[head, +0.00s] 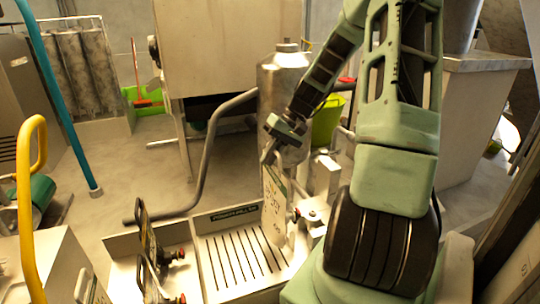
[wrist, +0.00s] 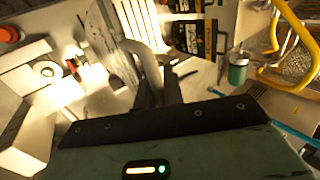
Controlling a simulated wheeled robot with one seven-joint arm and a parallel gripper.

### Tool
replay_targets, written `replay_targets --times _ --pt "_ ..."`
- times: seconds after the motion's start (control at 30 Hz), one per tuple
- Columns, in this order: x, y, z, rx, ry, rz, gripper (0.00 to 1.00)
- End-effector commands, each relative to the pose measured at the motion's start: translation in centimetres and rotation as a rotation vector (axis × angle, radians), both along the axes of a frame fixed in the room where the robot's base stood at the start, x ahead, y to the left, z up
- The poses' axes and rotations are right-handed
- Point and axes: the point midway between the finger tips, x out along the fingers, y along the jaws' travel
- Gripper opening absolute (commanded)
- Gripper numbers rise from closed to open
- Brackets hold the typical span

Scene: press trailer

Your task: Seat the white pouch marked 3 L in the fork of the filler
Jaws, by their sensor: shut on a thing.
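The white pouch (head: 272,205) hangs upright in the head view, with dark print on its face. My gripper (head: 270,152) is shut on its top edge. In the wrist view the dark fingers (wrist: 158,90) close on a pale strip, and the pouch (wrist: 103,35) shows beyond them at a steep angle. The filler (head: 313,212) stands just right of the pouch, with a red part beside the pouch's edge. The pouch overlaps it in the picture. The fork cannot be made out clearly, and I cannot tell whether the pouch touches it.
A slotted drip tray (head: 220,258) lies below and left of the pouch. Dark pouches with red caps (head: 150,245) stand at its left side. A large metal cylinder (head: 283,75) and a bent grey pipe (head: 208,150) stand behind. A yellow rail (head: 25,200) is at far left.

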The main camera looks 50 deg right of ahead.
Motion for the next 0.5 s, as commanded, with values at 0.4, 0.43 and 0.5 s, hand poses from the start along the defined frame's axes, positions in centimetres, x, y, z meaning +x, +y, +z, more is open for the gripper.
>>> replay_targets --times 0.4,0.43,0.5 --pt "0.0 0.0 -2.6 0.001 0.000 0.001 0.00" --pt "0.0 0.0 -2.8 0.001 0.000 0.001 0.00" --pt "0.0 0.0 -3.2 0.001 0.000 0.001 0.00"
